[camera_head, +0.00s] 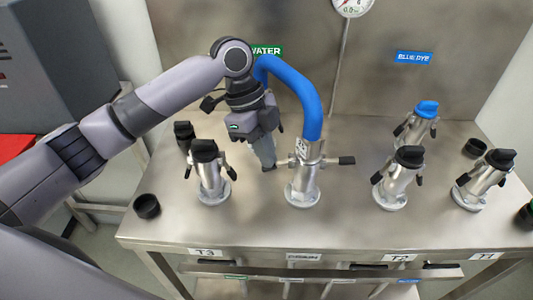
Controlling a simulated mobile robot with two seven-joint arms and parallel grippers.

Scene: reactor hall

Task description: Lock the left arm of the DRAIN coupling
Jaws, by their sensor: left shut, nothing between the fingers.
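The DRAIN coupling (303,180) is a silver fitting standing upright on the steel bench, above a front-edge label (303,257). A thick blue hose (305,90) runs into its top and arches up and left, passing behind my left arm. Its right arm (345,160) sticks out sideways to the right with a black grip. My left gripper (268,160) points down just left of the coupling, with its fingers shut and empty. The coupling's left arm is hard to make out beside the fingertips, and I cannot tell whether they touch it. My right gripper is out of view.
A black-capped coupling (209,175) stands left of my gripper, at T3. Other capped couplings stand at T2 (399,180) and T1 (485,180). A blue-capped one (418,125) is behind. A loose black cap (147,206) lies at the front left. A steel panel closes the back.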

